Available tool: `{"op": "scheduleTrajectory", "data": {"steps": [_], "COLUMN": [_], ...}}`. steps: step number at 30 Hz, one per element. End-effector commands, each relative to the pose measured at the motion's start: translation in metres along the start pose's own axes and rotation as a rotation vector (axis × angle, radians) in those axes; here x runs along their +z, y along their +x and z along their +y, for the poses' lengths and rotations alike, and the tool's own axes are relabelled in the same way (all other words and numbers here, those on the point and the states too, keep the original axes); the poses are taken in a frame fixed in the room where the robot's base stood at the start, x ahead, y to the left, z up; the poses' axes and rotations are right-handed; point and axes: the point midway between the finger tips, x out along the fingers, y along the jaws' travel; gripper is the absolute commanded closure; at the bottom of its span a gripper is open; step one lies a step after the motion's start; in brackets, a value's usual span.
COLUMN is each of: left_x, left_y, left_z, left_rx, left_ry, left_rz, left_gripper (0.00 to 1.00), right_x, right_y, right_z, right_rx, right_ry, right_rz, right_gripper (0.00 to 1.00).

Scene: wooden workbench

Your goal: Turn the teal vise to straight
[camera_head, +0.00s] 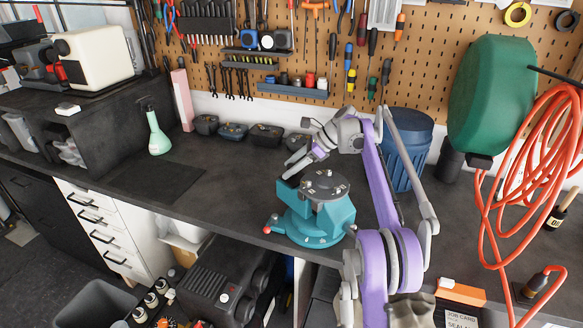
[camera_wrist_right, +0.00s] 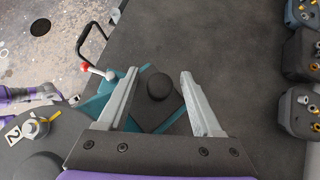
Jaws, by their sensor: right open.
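The teal vise (camera_head: 318,222) stands near the front edge of the dark benchtop, its body set at an angle to that edge. A round grey plate (camera_head: 324,184) with small fittings sits on top of it. A red-tipped handle (camera_head: 267,229) sticks out at its lower left. My right gripper (camera_head: 291,168) is at the plate's upper left, fingers pointing down-left. In the right wrist view the right gripper (camera_wrist_right: 159,75) is open, with a dark round knob (camera_wrist_right: 159,87) and teal vise parts (camera_wrist_right: 104,99) showing between and beside the fingers. Contact cannot be told. My left gripper is out of view.
A blue ribbed bin (camera_head: 406,150) and a green hose reel (camera_head: 492,95) with orange hose stand at right. Small dark bins (camera_head: 266,135) line the back. A green spray bottle (camera_head: 157,133) and dark mat (camera_head: 155,182) are at left. Bench between mat and vise is clear.

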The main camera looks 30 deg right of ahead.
Motion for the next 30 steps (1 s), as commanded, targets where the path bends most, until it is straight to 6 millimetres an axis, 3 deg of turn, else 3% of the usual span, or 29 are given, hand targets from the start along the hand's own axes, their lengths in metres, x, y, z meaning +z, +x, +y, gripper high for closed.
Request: {"op": "scheduleTrajectory", "data": {"steps": [6,17,30], "left_x": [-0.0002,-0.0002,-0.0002], "left_y": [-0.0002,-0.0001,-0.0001], "left_z": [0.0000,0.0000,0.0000], "left_rx": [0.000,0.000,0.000], "left_ry": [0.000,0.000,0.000], "left_rz": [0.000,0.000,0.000], "left_gripper": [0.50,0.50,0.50], "right_x": [0.0002,0.0001,0.0000], "right_y": [-0.0001,-0.0002,-0.0003], "right_z": [-0.0001,-0.0001,0.0000], "right_rx": [0.000,0.000,0.000], "right_ry": [0.000,0.000,0.000], "right_rz": [0.000,0.000,0.000], "right_gripper": [0.35,1.00,1.00]}}
